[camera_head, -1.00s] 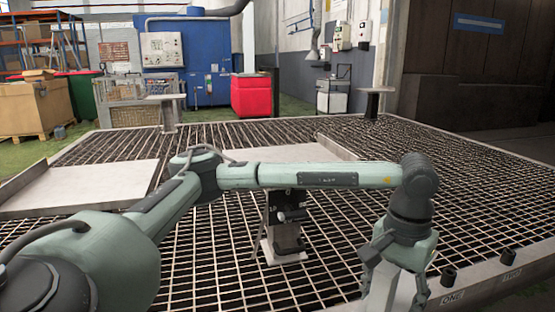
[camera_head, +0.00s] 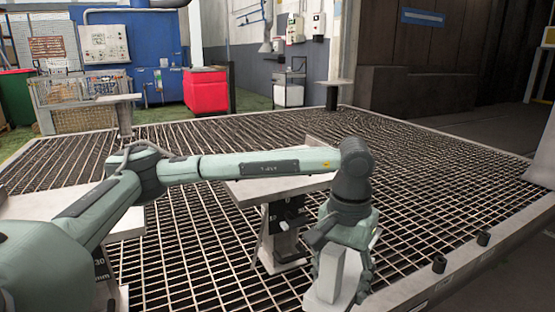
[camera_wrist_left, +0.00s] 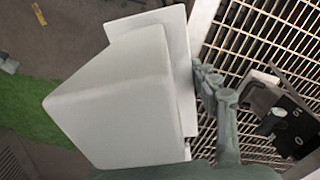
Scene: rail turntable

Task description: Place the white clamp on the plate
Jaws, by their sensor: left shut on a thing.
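The white clamp (camera_head: 333,280) is a pale block with a flat flange at its base. My left gripper (camera_head: 346,268) points down and is shut on it, with fingers on either side, low over the front part of the grating. In the left wrist view the clamp (camera_wrist_left: 115,105) fills the left and middle, and a finger (camera_wrist_left: 222,105) lies along its right side. Another pale plate (camera_head: 125,222) shows at the left, partly behind my arm. My right gripper is out of view.
A black clamp on a pale stand (camera_head: 280,228) stands just left of my gripper; it also shows in the left wrist view (camera_wrist_left: 285,120). The grating on the right is clear.

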